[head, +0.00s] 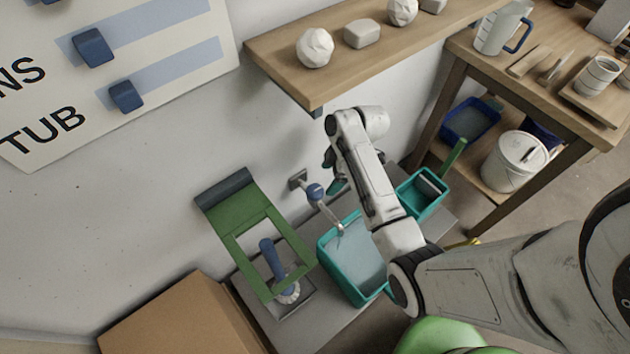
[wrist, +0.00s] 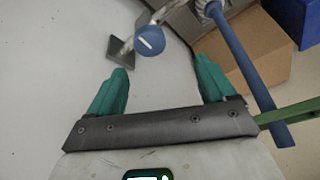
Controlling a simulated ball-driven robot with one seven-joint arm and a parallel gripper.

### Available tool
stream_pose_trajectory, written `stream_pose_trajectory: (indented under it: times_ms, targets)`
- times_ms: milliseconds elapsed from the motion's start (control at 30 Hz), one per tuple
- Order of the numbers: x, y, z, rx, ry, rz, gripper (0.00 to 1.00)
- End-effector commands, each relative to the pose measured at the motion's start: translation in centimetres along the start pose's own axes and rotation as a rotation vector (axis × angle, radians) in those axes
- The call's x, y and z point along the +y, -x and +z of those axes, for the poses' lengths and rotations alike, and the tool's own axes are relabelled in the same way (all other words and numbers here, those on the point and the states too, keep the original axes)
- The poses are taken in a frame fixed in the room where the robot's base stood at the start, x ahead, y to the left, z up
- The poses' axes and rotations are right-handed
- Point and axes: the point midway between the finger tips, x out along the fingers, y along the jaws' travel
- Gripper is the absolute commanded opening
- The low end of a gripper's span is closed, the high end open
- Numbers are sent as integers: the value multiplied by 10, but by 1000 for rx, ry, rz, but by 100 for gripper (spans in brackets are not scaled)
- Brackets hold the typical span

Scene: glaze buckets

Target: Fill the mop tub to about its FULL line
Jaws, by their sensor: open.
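The mop tub (head: 327,262) is a teal rectangular tub on a grey platform. A pale grey-blue surface shows inside; its FULL line cannot be made out, and my arm hides part of its right side. A wall tap with a round blue knob (head: 315,191) has its spout over the tub; I cannot tell whether water runs. My gripper (head: 330,172) has teal fingers, open and empty, near the wall above and right of the knob. In the wrist view, the knob (wrist: 150,40) with a white mark lies beyond the fingertips, apart from them.
A green hinged frame (head: 231,251) with a blue upright handle (head: 268,252) stands left of the tub. A smaller teal tub (head: 416,204) stands right. A cardboard box (head: 180,320) is at lower left. A wooden shelf (head: 290,72) juts out above; a wooden table (head: 490,75) stands right.

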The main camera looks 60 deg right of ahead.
Motion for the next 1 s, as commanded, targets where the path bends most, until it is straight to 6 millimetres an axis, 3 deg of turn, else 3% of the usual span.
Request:
stream_pose_trajectory:
  times_ms: [100, 267, 700, 1000]
  targets:
    - [15, 9, 2, 26, 45, 3, 83]
    - [18, -1, 2, 32, 61, 3, 83]
    - [17, -76, 0, 30, 61, 3, 83]
    - [18, -98, -1, 31, 60, 4, 83]
